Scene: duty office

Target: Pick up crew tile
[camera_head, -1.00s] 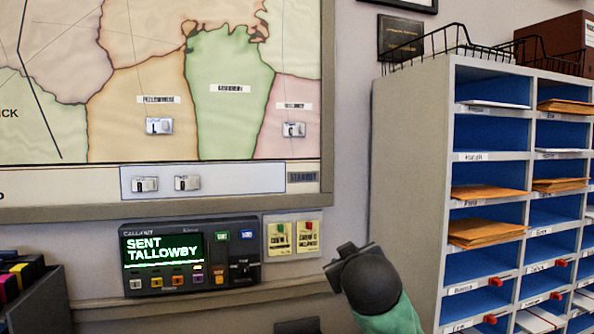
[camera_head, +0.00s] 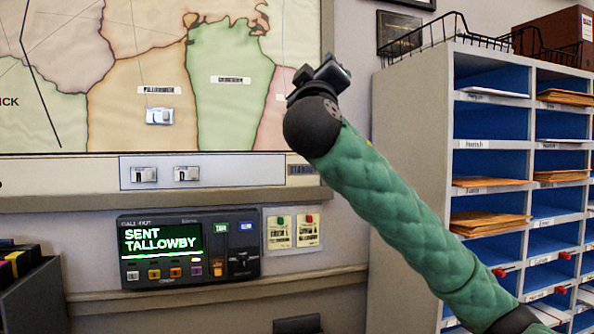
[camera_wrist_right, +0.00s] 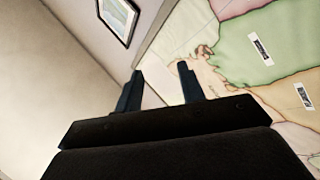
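Three small white crew tiles show in the head view. One tile (camera_head: 159,116) is on the orange region of the wall map (camera_head: 140,80). A left tile (camera_head: 144,174) and a right tile (camera_head: 186,174) sit in the pale strip (camera_head: 230,172) below the map. My left gripper is not in view.
A call-out console (camera_head: 190,248) reading "SENT TALLOWBY" is below the map. Two yellow cards (camera_head: 293,231) hang beside it. A pigeonhole cabinet (camera_head: 415,150) with envelopes stands at the right. A dark rack (camera_head: 35,295) is at lower left.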

